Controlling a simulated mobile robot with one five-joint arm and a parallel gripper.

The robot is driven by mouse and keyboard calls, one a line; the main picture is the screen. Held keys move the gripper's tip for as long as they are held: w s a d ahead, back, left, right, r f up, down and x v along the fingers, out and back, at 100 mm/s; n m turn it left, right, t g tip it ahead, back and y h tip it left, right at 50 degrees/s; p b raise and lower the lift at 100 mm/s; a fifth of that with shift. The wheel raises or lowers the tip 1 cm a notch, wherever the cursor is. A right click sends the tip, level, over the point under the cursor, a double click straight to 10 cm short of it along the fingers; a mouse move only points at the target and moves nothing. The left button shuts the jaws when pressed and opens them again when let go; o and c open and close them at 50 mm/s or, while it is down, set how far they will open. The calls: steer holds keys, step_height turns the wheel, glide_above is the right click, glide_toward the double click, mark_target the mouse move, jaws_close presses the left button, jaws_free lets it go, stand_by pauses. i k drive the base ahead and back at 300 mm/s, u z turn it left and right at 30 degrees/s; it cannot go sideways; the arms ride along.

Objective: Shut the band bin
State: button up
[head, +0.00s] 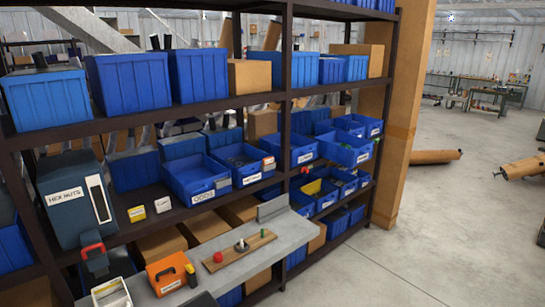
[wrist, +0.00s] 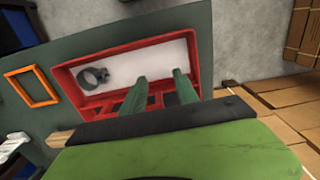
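A red-rimmed bin (wrist: 118,52) with a pale inside shows in the wrist view, set against a dark green surface. A grey ring-shaped band (wrist: 94,77) lies in it. I take this to be the band bin; it looks open towards me. My gripper (wrist: 160,77) has its two green fingers apart, with nothing between them. The fingers overlap the bin's right part in the picture; I cannot tell whether they touch it. They hide some of its lower edge. I cannot pick out the bin or my gripper for certain in the head view.
An orange frame (wrist: 32,86) is left of the bin. Wooden crates (wrist: 285,100) stand at right. In the head view, a rack holds several blue bins (head: 196,178), a HEX NUTS box (head: 75,200) and a grey bench (head: 225,267) with an orange case (head: 170,273).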

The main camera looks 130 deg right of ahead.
mark_target(361, 150)
steer(key=z, duration=0.65)
steer(key=k, duration=0.15)
steer(key=z, duration=3.95)
steer(key=k, duration=0.15)
steer(key=z, duration=0.45)
steer(key=i, duration=0.6)
steer(key=z, duration=0.45)
steer(key=k, duration=0.6)
steer(key=u, duration=0.3)
